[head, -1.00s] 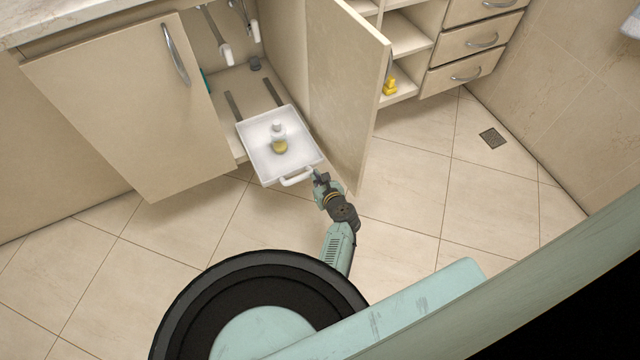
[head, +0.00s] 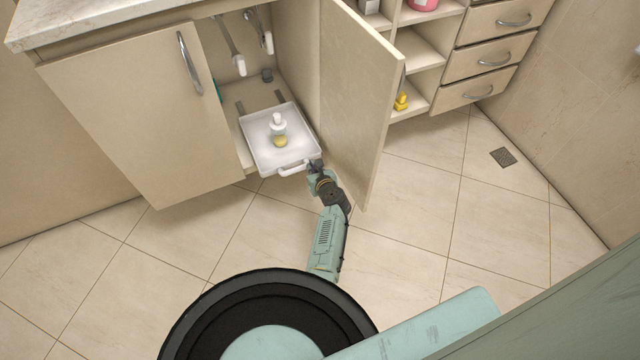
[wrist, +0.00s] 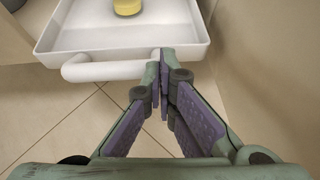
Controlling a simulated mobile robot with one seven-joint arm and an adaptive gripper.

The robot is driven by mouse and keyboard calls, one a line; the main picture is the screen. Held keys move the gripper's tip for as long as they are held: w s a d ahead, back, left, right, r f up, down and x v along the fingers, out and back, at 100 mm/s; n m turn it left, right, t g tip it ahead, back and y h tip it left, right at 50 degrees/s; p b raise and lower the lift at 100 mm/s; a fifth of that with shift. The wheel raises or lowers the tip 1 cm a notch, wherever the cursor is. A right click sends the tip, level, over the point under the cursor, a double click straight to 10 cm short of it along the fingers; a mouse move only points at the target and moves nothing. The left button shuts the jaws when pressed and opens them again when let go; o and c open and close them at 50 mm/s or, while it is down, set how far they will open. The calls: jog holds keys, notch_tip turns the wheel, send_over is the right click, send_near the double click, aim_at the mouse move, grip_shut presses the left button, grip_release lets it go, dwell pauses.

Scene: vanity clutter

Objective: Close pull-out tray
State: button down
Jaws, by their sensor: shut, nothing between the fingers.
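The white pull-out tray (head: 262,160) sticks partly out of the open cabinet under the counter, on two dark rails. A bottle with a white top and yellow base (head: 279,130) stands upright on it. The tray's white front handle (head: 293,169) faces me. My gripper (head: 315,165) is shut and empty at the right end of the handle and front wall. In the wrist view, the shut fingertips (wrist: 160,88) are at the right end of the handle (wrist: 105,70); they appear to touch the tray front. The tray's rear end is inside the cabinet.
The left cabinet door (head: 130,110) and right cabinet door (head: 355,95) stand open on either side of the tray. Pipes (head: 232,50) hang inside the cabinet. Shelves with a yellow duck (head: 401,102) and drawers (head: 492,55) are at right. The tiled floor in front is clear.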

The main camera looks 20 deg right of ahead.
jog(key=b, duration=0.5)
send_over(299, 152)
jog(key=shift+w+f, duration=0.1)
jog(key=shift+w, duration=0.15)
jog(key=shift+s, duration=0.1)
